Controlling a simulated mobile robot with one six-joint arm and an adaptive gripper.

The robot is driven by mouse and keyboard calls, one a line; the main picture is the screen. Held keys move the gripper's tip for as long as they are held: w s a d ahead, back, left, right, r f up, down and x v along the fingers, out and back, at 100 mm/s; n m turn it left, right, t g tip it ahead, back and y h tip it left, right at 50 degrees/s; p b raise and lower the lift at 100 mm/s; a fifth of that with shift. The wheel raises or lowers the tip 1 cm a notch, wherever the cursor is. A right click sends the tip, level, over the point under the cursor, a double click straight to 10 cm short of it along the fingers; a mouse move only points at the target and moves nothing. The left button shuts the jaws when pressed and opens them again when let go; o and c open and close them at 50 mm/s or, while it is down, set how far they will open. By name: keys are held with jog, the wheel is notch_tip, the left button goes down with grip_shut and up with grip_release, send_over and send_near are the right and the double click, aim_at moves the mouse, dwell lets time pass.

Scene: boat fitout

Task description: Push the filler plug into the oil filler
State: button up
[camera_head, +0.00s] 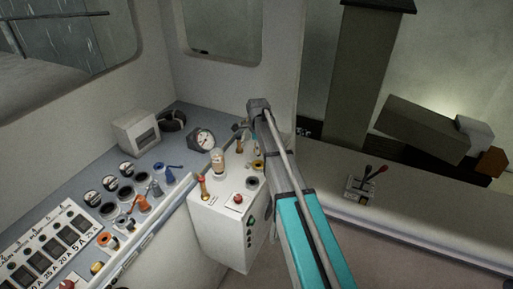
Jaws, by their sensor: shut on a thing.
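My arm reaches in from the bottom right, and its end hangs over the white cabinet (220,225) in the corner. My gripper (243,134) is small here and largely hidden behind my own arm link. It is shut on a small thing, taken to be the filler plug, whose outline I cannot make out. A yellow-rimmed round fitting (258,165) shows on the cabinet top beside the arm, partly covered. A dark round opening (252,183) lies just in front of it. I cannot tell which of these is the oil filler.
A large gauge (203,140) stands behind. The left console (150,165) carries gauges, plugs and switches. A twin-lever control (366,182) sits on the right ledge.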

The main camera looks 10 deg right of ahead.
jog(key=shift+f, duration=0.25)
jog(key=shift+f+b, duration=0.7)
jog(key=shift+b, duration=0.2)
jog(key=shift+f+b, duration=0.35)
jog(key=shift+f+b, duration=2.05)
jog(key=shift+f, duration=0.05)
jog(key=shift+f, duration=0.2)
jog(key=o, duration=1.2)
jog(key=shift+r, duration=0.15)
